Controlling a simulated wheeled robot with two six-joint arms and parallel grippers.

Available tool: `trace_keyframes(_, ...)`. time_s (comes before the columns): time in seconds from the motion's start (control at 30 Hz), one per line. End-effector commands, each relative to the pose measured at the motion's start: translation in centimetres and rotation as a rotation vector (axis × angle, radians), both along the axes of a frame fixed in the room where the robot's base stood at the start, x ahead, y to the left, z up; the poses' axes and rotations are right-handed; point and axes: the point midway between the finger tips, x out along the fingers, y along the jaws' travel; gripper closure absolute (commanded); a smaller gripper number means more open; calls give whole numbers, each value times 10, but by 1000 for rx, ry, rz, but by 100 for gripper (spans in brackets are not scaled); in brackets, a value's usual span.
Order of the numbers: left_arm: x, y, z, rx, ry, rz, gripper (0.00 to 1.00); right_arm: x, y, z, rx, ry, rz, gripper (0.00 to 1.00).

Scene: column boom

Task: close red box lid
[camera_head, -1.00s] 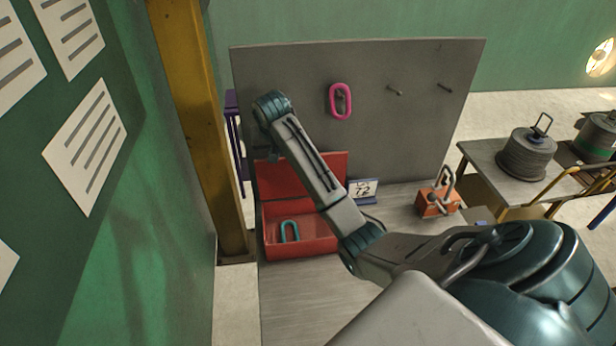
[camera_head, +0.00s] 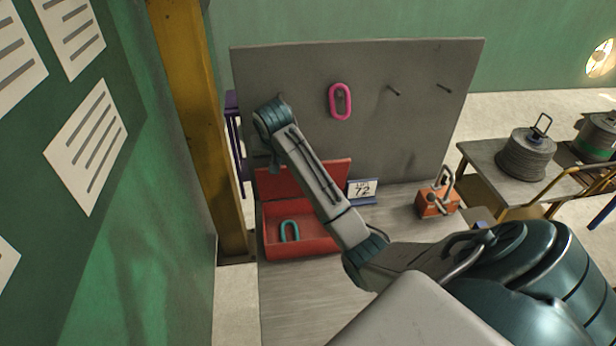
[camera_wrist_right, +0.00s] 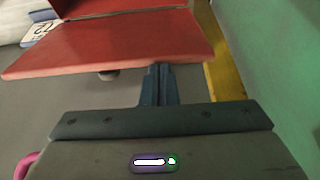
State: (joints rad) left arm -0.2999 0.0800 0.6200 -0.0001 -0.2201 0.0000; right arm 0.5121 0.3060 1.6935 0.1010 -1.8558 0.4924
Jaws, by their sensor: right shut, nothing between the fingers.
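The red box (camera_head: 300,243) stands on the bench with its front open, and a teal link (camera_head: 289,231) lies inside. Its red lid (camera_head: 331,174) is raised at the back, tilted up; my right arm hides part of it. The lid (camera_wrist_right: 120,42) also fills the upper part of the right wrist view. My right gripper (camera_wrist_right: 158,72) is shut and empty, its fingertips at the lid's edge on the outer side; I cannot tell whether they press on it. In the head view the gripper is mostly hidden behind the wrist. My left gripper is not in view.
A grey upright panel (camera_head: 420,120) with a pink link (camera_head: 340,101) and pegs rises behind the box. A number sign (camera_head: 362,189) and an orange block with a handle (camera_head: 437,202) stand to the right. A yellow post (camera_head: 200,130) is close on the left. The bench front is clear.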

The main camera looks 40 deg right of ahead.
Motion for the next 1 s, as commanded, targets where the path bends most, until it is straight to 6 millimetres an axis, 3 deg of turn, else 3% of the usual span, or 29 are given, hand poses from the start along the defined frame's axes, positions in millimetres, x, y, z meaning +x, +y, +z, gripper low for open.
trace_keyframes(0.03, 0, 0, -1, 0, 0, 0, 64, -3, 1, -7, 2, 13, 0, 100)
trace_keyframes(1.0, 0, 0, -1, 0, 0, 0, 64, -20, 11, -8, 1, 7, -1, 100)
